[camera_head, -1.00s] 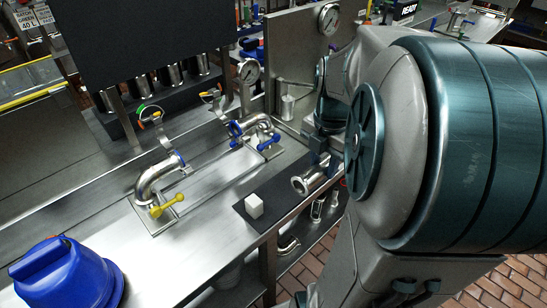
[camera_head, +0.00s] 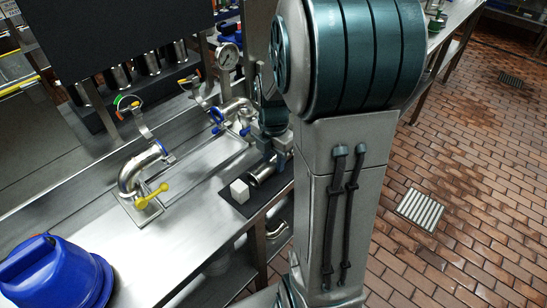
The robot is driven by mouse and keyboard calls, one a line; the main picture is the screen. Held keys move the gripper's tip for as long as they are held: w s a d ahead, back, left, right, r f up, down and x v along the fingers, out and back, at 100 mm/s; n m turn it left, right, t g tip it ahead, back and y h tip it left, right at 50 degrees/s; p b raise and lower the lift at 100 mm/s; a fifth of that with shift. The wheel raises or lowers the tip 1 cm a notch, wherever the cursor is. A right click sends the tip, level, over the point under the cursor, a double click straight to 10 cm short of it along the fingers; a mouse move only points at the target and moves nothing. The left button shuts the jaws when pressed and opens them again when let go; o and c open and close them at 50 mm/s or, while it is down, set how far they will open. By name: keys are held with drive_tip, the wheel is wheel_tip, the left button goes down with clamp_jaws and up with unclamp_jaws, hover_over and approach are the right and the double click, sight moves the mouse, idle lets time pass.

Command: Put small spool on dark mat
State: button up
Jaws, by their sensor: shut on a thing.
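The small spool (camera_head: 262,174) is a short shiny metal pipe with a flanged end. It lies at the back right of the dark mat (camera_head: 229,201), over it or on it; I cannot tell whether it touches. My gripper (camera_head: 276,160) is shut on the spool, coming from behind and the right. The gripper's fingers are small and partly hidden by my arm, and the far end of the spool is hidden by the gripper.
A bent pipe with a yellow handle (camera_head: 151,196) and another with blue handles (camera_head: 236,109) stand on the steel bench. A gauge (camera_head: 228,57) is behind.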

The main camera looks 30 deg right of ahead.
sight(273, 158)
drive_tip(key=shift+f, duration=0.1)
drive_tip(key=o, duration=1.2)
wheel_tip(273, 158, up, 12)
drive_tip(key=p, duration=0.1)
drive_tip(key=shift+s+a+f+m+t, duration=0.45)
drive_tip(key=shift+s+a+m, duration=1.4)
drive_tip(key=shift+m, duration=1.85)
drive_tip(key=shift+s+a+f+m+t, duration=0.4)
drive_tip(key=shift+s+a+m, duration=1.45)
drive_tip(key=shift+m, duration=1.85)
drive_tip(key=shift+s+a+f+m+t, duration=0.45)
drive_tip(key=shift+s+a+m, duration=1.4)
drive_tip(key=shift+m, duration=1.85)
